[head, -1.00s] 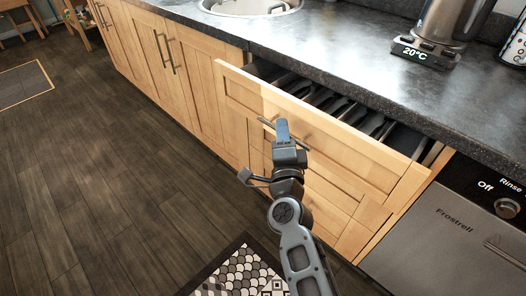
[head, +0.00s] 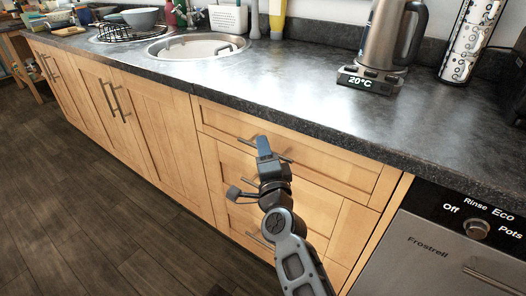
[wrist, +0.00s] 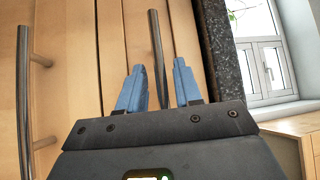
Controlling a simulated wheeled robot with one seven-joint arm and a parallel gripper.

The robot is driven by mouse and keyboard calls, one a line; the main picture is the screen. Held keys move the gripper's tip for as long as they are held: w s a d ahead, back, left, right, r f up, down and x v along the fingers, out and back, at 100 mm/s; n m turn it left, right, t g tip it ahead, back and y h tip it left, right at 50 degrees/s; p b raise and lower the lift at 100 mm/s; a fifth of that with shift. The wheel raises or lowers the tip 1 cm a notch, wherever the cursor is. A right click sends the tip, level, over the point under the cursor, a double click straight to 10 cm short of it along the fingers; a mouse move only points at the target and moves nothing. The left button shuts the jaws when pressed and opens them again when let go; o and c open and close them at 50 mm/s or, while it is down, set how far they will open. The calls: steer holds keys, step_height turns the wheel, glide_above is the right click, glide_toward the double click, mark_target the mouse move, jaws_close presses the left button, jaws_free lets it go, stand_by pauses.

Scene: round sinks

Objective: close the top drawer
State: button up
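The top drawer (head: 320,158) is a light wood front under the dark counter. It looks pushed in, level with the cabinet face, and its inside is hidden. Its metal bar handle (head: 284,157) runs along the front. My gripper (head: 264,140) is right at this handle, in front of the drawer. In the wrist view the two blue fingers of my gripper (wrist: 159,66) stand apart. The top drawer's handle (wrist: 155,35) shows in the gap between them; I cannot tell if either finger touches it.
Lower drawers (head: 300,205) with bar handles lie beneath. A dishwasher (head: 440,255) stands to the right, cabinet doors (head: 140,125) to the left. The counter (head: 290,85) above holds a kettle (head: 391,35) and a round sink (head: 200,47). The floor (head: 90,225) at left is clear.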

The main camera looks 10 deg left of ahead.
steer(key=p+v, duration=0.1)
steer(key=v, duration=0.6)
steer(key=shift+s+d+p, duration=0.15)
steer(key=shift+s+p, duration=0.2)
stand_by(0.4)
steer(key=s+d+f+n+g+h+p, duration=0.1)
steer(key=s+d+f+n+h+p, duration=0.15)
steer(key=s+d, duration=0.9)
steer(key=s+d+f+n+h+p, duration=0.1)
steer(key=s+d+f+n+h, duration=0.15)
steer(key=s+d, duration=0.85)
steer(key=s+d+r+n+g+h+p, duration=0.1)
steer(key=s+d+r+n, duration=0.2)
steer(key=s+r, duration=0.4)
steer(key=s+d+r+n+g+h+p, duration=0.1)
steer(key=s+r, duration=0.7)
steer(key=s, duration=0.8)
steer(key=d+n+p, duration=0.1)
steer(key=d+n, duration=0.1)
steer(key=d, duration=0.1)
steer(key=shift+s+d+r+n+h, duration=0.15)
steer(key=shift+s+r+n+h, duration=0.15)
steer(key=shift+s+n, duration=0.1)
